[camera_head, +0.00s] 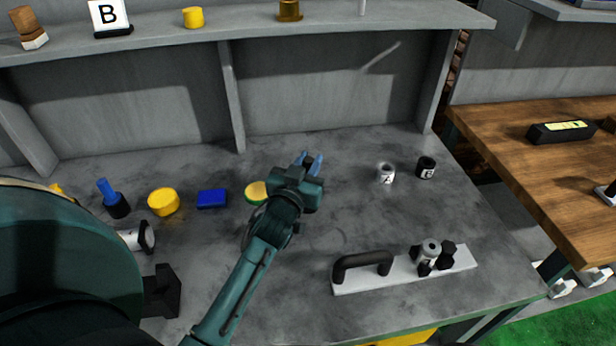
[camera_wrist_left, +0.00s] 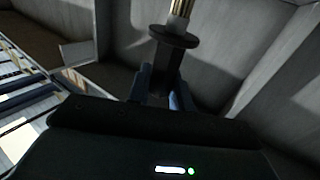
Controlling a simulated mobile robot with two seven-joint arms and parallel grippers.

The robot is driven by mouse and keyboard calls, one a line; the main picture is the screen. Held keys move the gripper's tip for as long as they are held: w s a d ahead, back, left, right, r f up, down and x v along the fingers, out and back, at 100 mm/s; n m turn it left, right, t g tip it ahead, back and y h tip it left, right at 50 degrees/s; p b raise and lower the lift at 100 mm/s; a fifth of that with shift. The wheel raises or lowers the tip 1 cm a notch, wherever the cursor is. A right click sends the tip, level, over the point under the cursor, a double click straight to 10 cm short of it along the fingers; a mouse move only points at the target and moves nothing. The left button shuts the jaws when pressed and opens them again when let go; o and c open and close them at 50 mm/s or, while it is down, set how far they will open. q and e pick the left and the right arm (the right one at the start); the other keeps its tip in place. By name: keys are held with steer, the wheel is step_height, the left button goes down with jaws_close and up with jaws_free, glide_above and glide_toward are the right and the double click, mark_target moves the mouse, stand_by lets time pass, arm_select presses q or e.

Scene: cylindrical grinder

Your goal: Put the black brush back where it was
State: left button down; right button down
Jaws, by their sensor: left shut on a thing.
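My left gripper (camera_head: 311,162) is over the middle of the grey workbench, its blue fingers pointing toward the shelf. In the left wrist view the fingers (camera_wrist_left: 163,88) are shut on a dark thing that looks like the black brush (camera_wrist_left: 174,38). It has a black handle, a round black collar and a pale, gold-striped end pointing away from the gripper. In the head view it is mostly hidden; only a dark bit shows between the fingers. I cannot tell its height above the bench. My right gripper is not in view.
A shelf (camera_head: 250,28) runs along the back.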

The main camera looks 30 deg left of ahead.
arm_select(q)
steer(key=shift+f, duration=1.7)
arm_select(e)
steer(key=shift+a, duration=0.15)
arm_select(q)
steer(key=shift+f+b, duration=0.55)
steer(key=shift+b, duration=0.05)
steer(key=c, duration=1.3)
jaws_free()
steer(key=shift+o, duration=0.2)
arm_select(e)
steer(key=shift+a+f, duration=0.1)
arm_select(q)
steer(key=shift+r, duration=0.15)
